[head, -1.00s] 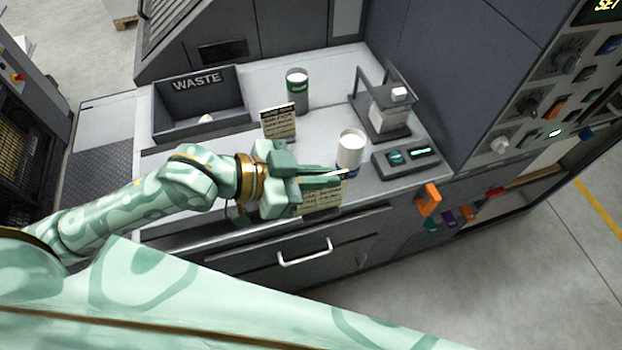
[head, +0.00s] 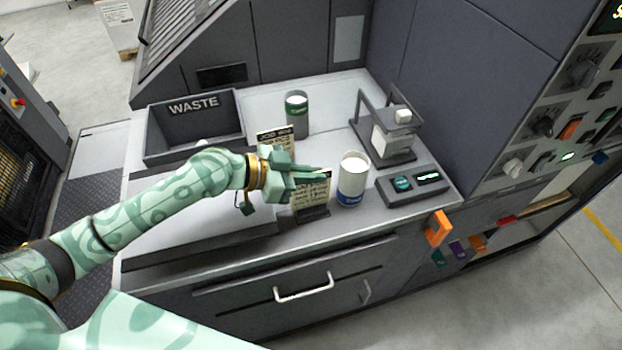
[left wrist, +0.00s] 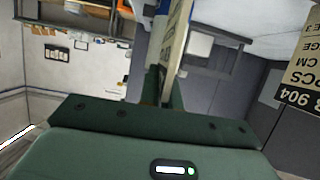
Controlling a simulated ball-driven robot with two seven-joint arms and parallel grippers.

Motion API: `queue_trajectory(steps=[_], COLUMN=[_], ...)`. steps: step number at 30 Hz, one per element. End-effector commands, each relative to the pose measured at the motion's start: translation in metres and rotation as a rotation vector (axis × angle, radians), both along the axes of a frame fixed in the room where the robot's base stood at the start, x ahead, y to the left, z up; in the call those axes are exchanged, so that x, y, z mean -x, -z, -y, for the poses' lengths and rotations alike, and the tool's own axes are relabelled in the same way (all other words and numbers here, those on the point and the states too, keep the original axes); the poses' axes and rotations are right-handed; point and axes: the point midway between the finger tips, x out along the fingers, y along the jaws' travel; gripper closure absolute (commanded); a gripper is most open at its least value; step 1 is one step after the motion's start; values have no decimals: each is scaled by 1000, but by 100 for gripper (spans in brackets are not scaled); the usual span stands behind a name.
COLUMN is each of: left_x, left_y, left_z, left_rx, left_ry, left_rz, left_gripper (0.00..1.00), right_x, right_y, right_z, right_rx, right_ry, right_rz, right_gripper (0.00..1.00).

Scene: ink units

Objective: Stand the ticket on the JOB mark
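The ticket (head: 311,193), a cream card with dark print, hangs below the fingers of my left gripper (head: 312,169), over the front part of the counter. In the left wrist view the fingers (left wrist: 166,88) are closed around a thin card seen nearly edge-on (left wrist: 171,45). A second cream card headed JOB 904 (head: 276,141) stands farther back, partly behind the gripper; its print also shows at the right of the left wrist view (left wrist: 302,60). I cannot make out a JOB mark on the counter. My right gripper is not in view.
A white-and-blue can (head: 352,182) stands just right of the ticket. A green-banded can (head: 296,112) stands behind. The WASTE bin (head: 160,152) is at left, a framed device (head: 393,143) and a button box (head: 418,190) at right. Open counter (head: 165,215) lies front left.

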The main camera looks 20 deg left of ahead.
Motion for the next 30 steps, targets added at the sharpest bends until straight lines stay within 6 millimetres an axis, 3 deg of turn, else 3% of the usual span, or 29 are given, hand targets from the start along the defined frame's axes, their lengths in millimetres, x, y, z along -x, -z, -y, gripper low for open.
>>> queue_trajectory(steps=[3, 13, 16, 26, 30], left_x=[0, 0, 0, 0, 9], left_y=[10, 14, 13, 9, 5], left_z=[0, 0, 0, 0, -15], left_rx=[2, 0, 0, 1, -4], left_ry=[-1, -1, -1, -1, -2], left_rz=[1, 2, 2, 2, 2], left_gripper=[100, 100, 73, 73, 73], right_x=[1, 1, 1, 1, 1], right_y=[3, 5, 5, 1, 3], right_z=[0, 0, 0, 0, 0], right_rx=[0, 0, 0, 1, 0], right_ry=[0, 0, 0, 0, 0], right_rz=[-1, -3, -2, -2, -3], right_gripper=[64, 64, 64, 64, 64])
